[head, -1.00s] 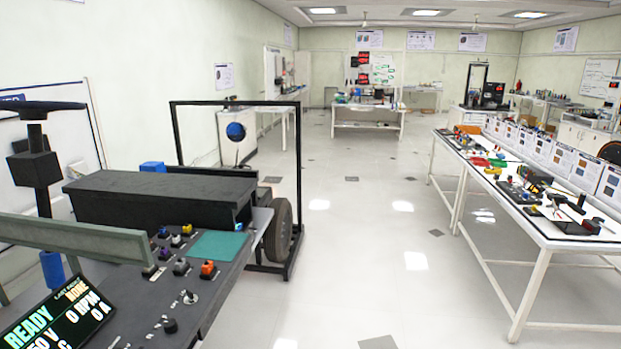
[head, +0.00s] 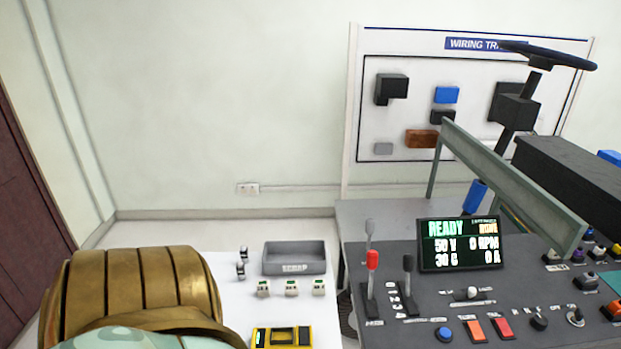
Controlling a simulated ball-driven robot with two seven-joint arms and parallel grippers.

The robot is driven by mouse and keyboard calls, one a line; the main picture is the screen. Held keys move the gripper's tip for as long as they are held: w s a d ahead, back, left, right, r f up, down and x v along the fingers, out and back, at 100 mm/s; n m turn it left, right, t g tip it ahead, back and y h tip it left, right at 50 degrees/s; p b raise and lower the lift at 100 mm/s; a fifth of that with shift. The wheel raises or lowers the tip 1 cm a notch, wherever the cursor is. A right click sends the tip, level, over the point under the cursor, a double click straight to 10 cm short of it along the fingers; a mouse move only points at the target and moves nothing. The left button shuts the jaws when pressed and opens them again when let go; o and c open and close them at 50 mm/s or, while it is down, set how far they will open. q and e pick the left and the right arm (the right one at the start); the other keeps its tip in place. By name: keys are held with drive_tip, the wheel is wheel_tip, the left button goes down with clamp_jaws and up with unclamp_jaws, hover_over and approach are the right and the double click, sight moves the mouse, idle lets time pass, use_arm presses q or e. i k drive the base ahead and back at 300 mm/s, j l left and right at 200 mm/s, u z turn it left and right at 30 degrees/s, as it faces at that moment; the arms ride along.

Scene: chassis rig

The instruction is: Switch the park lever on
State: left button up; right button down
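Two upright levers stand at the left end of the dark control panel (head: 400,330) in the head view. One has a red knob (head: 372,260); the other has a black knob (head: 407,263). A grey-knobbed lever (head: 370,229) shows just behind the red one. The labels at their bases are too small to read, so I cannot tell which is the park lever. A display (head: 460,244) beside them reads READY and 0 RPM. Neither of my grippers is in view; part of my own body fills the lower left.
Buttons, switches and knobs, including a blue button (head: 444,334), line the panel's front. A steering wheel (head: 550,56) rises behind. A white table (head: 225,270) to the left holds a grey tray (head: 294,258), small devices and a yellow meter (head: 283,336). A wiring board (head: 400,45) stands behind.

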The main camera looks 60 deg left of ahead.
sight(371, 260)
drive_tip(key=u, duration=1.45)
drive_tip(key=k+j+u, duration=0.2)
drive_tip(key=j+u, duration=0.15)
drive_tip(key=j, duration=0.15)
drive_tip(key=k+j+u, duration=0.1)
drive_tip(key=j+u, duration=0.2)
drive_tip(key=j, duration=0.25)
drive_tip(key=j+u, duration=0.35)
drive_tip(key=j, duration=0.2)
drive_tip(key=k, duration=0.05)
